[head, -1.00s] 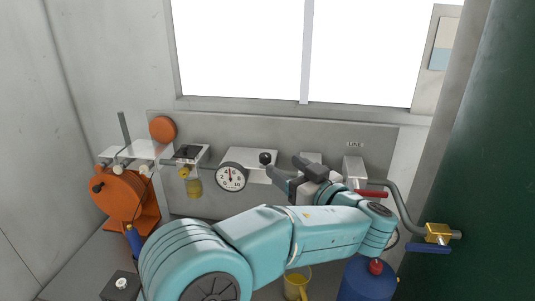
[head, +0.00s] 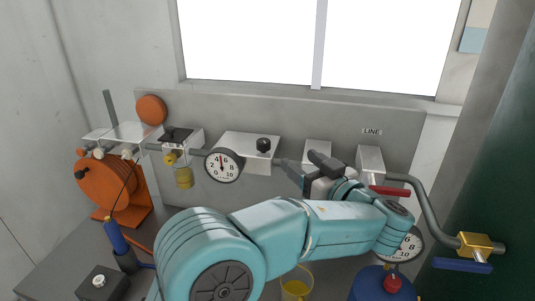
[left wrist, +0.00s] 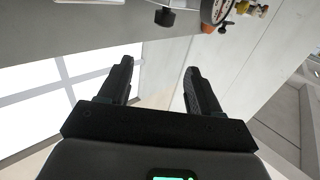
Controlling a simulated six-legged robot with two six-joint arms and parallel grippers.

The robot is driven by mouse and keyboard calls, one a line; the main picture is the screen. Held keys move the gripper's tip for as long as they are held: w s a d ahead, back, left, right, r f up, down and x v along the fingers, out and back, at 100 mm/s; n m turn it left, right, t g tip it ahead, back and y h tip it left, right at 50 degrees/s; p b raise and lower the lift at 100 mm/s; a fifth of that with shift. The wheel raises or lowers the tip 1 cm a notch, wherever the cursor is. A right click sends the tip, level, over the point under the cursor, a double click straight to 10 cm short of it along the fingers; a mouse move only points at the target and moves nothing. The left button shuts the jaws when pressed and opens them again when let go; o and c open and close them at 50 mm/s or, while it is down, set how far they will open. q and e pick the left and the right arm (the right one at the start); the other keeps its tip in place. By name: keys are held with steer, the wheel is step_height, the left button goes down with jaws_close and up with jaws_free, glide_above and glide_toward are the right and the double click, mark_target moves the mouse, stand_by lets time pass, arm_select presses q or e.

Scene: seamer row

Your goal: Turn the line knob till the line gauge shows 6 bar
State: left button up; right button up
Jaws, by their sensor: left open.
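A "LINE" label (head: 372,132) is on the back panel above a white block (head: 370,160) with a red lever (head: 389,191). A round white gauge (head: 223,165) hangs left of a white box with a black knob (head: 264,144); its needle points nearly straight up, exact reading too small to tell. A second gauge (head: 408,246) is partly hidden behind my left arm. I cannot tell which gauge is the line one. My left gripper (head: 298,160) is open and empty, right of and apart from the black knob. The left wrist view shows a black knob (left wrist: 165,17) beyond the fingers (left wrist: 160,70).
An orange reel (head: 104,184) and a blue-handled tool (head: 117,238) stand at left. A yellow cup (head: 296,287) and a blue container (head: 384,285) are below my arm. A pipe with a brass valve (head: 481,244) and blue handle is at right.

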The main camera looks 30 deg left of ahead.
mark_target(267, 146)
arm_select(q)
steer(key=p+x, duration=0.1)
steer(key=x, duration=0.4)
steer(key=f+p+x, duration=0.1)
steer(key=p+x, duration=0.1)
steer(key=x, duration=0.3)
steer(key=f+p+x, duration=0.1)
steer(key=p+x, duration=0.1)
steer(key=x, duration=0.3)
steer(key=shift+a+f, duration=0.1)
steer(key=shift+a, duration=0.15)
steer(key=shift+w+a, duration=0.1)
steer(key=shift+a, duration=0.25)
steer(key=shift+f, duration=0.1)
arm_select(e)
step_height(267, 146, up, 4)
steer(key=shift+s+r, duration=0.15)
steer(key=shift+r, duration=0.05)
arm_select(q)
steer(key=shift+w, duration=0.1)
